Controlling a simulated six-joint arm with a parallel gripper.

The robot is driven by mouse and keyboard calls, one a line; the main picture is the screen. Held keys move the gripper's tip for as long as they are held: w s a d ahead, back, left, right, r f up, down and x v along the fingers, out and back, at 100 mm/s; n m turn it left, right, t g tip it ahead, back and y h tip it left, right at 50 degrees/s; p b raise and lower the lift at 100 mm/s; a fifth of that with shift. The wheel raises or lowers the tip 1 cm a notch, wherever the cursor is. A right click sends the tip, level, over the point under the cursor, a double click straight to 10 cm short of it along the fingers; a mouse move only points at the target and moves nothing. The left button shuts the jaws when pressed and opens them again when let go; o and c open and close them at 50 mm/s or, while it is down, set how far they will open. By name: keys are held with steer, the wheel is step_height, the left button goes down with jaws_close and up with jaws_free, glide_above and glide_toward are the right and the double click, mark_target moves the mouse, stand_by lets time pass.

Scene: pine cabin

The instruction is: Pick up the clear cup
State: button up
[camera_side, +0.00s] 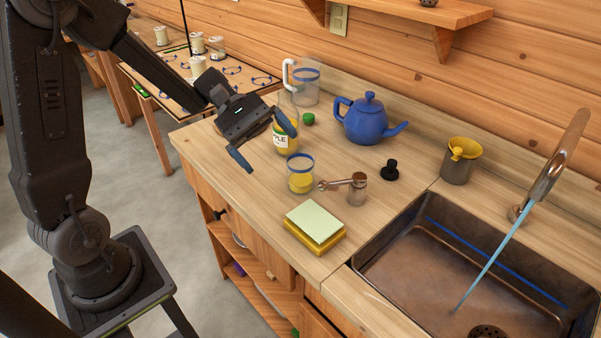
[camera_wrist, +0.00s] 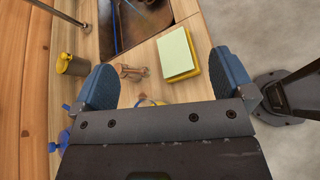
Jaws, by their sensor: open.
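The clear cup (camera_side: 300,174) stands upright on the wooden counter, with a blue rim band and something yellow in its lower part. My gripper (camera_side: 262,141) is open and empty, above the counter to the left of the cup and apart from it. In the wrist view my gripper (camera_wrist: 163,68) shows two blue fingers spread wide. Only a small piece of yellow and blue rim, apparently the cup (camera_wrist: 150,102), shows there past the gripper body, which hides the rest.
Behind the cup stand a labelled yellow jar (camera_side: 281,139), a clear pitcher (camera_side: 306,88) and a blue teapot (camera_side: 366,122). A wooden-handled grinder (camera_side: 356,190) is close on its right. A green-topped yellow block (camera_side: 315,224) lies in front. The sink (camera_side: 450,265) is at right.

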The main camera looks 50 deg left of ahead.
steer(key=w+a+f+n+t+h, duration=0.3)
steer(key=w+a+f+n+t, duration=0.35)
steer(key=a+n, duration=0.25)
glide_toward(300, 171)
steer(key=shift+t, duration=0.35)
steer(key=w+f, duration=0.3)
steer(key=shift+a+f, duration=0.15)
steer(key=shift+f, duration=0.1)
steer(key=shift+w+d, duration=0.3)
steer(key=shift+d, duration=0.2)
steer(key=x, duration=0.6)
steer(key=shift+w+d+r, duration=0.1)
steer(key=shift+w+d, duration=0.05)
steer(key=c, duration=1)
